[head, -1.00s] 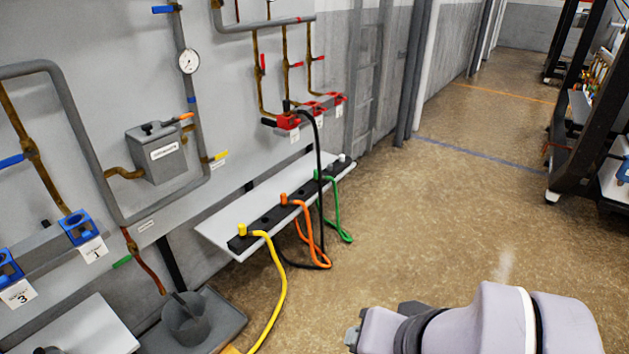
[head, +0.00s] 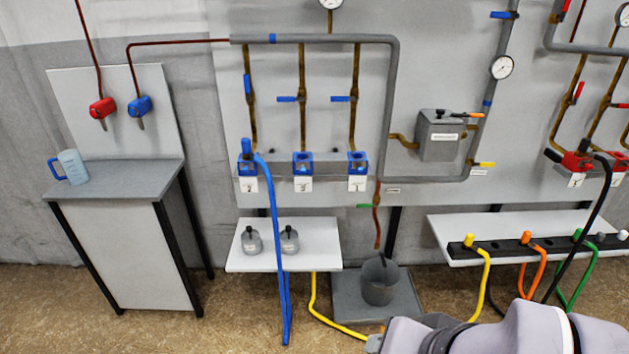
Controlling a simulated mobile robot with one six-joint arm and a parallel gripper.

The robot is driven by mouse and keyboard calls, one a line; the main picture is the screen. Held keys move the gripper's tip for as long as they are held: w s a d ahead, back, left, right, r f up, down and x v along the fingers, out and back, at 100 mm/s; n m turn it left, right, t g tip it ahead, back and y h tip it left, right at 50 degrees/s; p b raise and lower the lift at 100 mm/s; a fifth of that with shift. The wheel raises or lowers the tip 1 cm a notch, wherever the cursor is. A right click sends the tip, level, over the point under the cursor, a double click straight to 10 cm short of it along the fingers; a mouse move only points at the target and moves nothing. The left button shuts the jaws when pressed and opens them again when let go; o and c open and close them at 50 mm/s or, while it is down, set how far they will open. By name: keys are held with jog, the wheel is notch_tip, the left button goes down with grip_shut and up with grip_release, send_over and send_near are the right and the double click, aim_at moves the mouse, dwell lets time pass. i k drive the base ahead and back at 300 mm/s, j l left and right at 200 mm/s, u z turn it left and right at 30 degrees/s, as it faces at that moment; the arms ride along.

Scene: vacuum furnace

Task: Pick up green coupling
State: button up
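The green coupling (head: 577,236) stands upright in the black holder strip (head: 505,248) on the right-hand white shelf, at the right of the head view. A green hose (head: 586,275) hangs from it below the shelf edge. My arm comes in at the bottom right. My gripper (head: 374,344) is only partly visible at the bottom edge, left of the coupling and apart from it. Its fingers do not show clearly enough to tell open from shut.
Yellow (head: 469,240) and orange (head: 527,238) couplings stand left of the green one. A black hose (head: 590,215) crosses close by it. A blue hose (head: 272,230) hangs at centre left. A workbench (head: 115,180) is far left.

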aim_at(575, 236)
jog(key=z, duration=1.6)
jog(key=i+l, duration=0.2)
jog(key=i, duration=0.3)
jog(key=i+l, duration=0.2)
jog(key=i, duration=0.3)
jog(key=i+l, duration=0.2)
jog(key=i, duration=0.3)
jog(key=i+l, duration=0.25)
jog(key=i, duration=0.25)
jog(key=i+l, duration=0.2)
jog(key=i, duration=0.3)
jog(key=i+l, duration=0.2)
jog(key=i, duration=0.8)
